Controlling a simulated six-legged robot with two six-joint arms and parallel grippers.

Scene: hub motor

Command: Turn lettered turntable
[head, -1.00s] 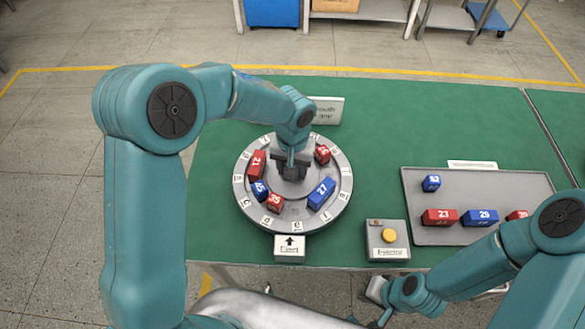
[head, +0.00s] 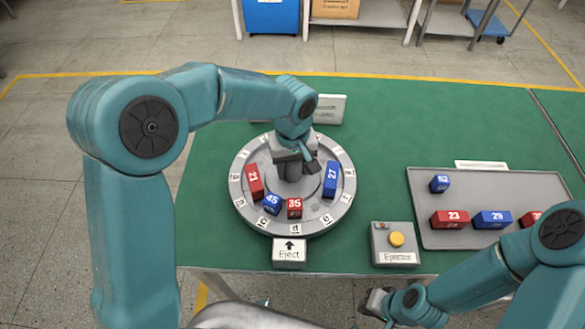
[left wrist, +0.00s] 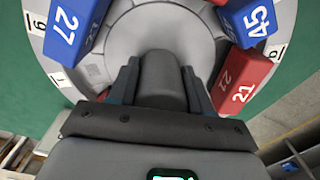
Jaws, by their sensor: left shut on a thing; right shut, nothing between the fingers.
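The round grey lettered turntable (head: 240,205) stands on the green table, with small letter tags around its rim. On it are red block 21 (head: 254,182), blue block 45 (head: 272,204), red block 35 (head: 294,208) and blue block 27 (head: 331,180). My left gripper (head: 290,168) is over the turntable's centre. In the left wrist view its fingers are shut on the dark centre knob (left wrist: 162,80). The Eject sign (head: 289,254) with an up arrow stands at the front rim; the nearest letter is too small to read surely. My right gripper (head: 376,302) is shut and empty, below the table's front edge.
The ejector box (head: 395,257) with a yellow button (head: 396,240) is right of the turntable. A grey tray (head: 430,190) farther right holds several blocks, including blue 29 (head: 492,218) and red 23 (head: 449,219). A sign (head: 329,109) stands behind the turntable.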

